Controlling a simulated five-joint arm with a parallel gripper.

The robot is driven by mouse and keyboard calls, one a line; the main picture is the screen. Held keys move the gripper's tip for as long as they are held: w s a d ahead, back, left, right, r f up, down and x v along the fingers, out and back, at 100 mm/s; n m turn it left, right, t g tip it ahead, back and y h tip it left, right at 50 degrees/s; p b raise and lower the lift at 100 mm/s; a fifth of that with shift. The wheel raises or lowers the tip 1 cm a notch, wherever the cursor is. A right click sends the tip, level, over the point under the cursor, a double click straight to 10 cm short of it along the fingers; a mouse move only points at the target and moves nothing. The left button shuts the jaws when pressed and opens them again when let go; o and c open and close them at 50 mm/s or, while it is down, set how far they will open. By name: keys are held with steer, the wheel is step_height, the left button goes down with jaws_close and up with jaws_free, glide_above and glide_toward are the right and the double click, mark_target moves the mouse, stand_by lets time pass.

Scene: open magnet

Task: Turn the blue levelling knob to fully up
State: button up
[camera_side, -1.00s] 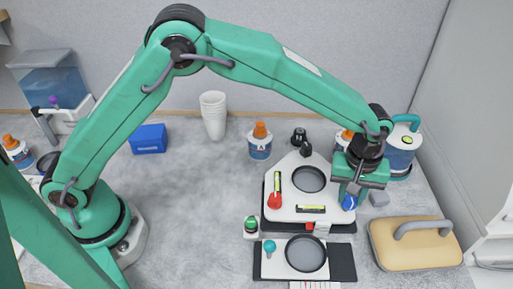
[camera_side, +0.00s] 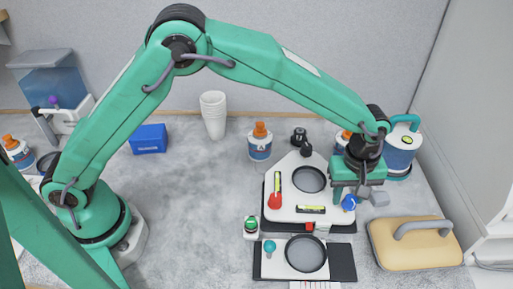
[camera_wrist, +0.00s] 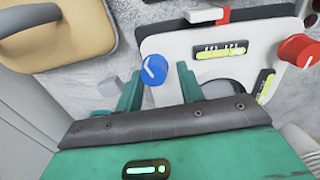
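The blue levelling knob (camera_side: 349,202) sits at the right front corner of the white three-cornered plate (camera_side: 296,214). In the wrist view the knob (camera_wrist: 154,70) carries a white pointer mark. My gripper (camera_side: 351,195) is low over that corner. In the wrist view my gripper (camera_wrist: 160,76) is open, with the knob between its fingertips and nearer the left one. I cannot tell whether a finger touches it. A red knob (camera_side: 275,201) is at the plate's left corner and a black knob (camera_side: 306,149) at its back. Yellow-green bubble levels (camera_side: 311,209) lie on the plate.
A grey block (camera_side: 379,198) is right beside my gripper. A tan lid with a grey handle (camera_side: 416,243) lies at the right front. A lower plate with a teal knob (camera_side: 269,246) is in front. Bottles (camera_side: 260,142) and cups (camera_side: 213,114) stand behind.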

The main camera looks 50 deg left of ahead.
mark_target(348, 197)
steer(key=shift+o, duration=0.8)
steer(key=shift+d+r, duration=0.1)
steer(key=shift+r, duration=0.1)
steer(key=shift+d+r, duration=0.1)
steer(key=shift+r, duration=3.7)
steer(key=shift+a, duration=0.2)
